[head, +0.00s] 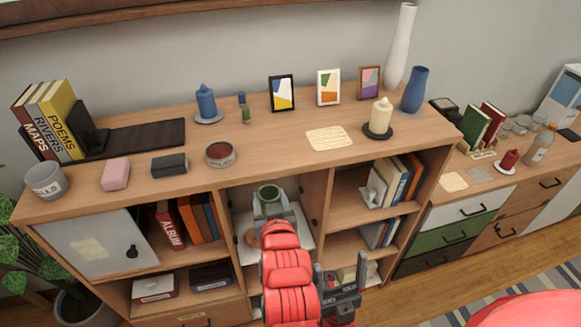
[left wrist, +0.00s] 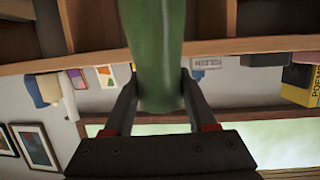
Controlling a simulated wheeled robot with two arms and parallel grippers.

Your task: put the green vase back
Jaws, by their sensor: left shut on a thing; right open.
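The green vase (head: 269,191) shows mostly as a round open rim in the head view, with its lower body hidden by my gripper. My left gripper (head: 271,207) is shut on it, in front of the cabinet's middle compartment. In the left wrist view the vase's green body (left wrist: 158,50) runs between the two fingers of my left gripper (left wrist: 159,82). My right gripper (head: 340,278) is low at the cabinet's front, right of my left arm, open and empty.
Books (head: 400,180) stand on the right shelf. A grey door (head: 90,245) is at left.

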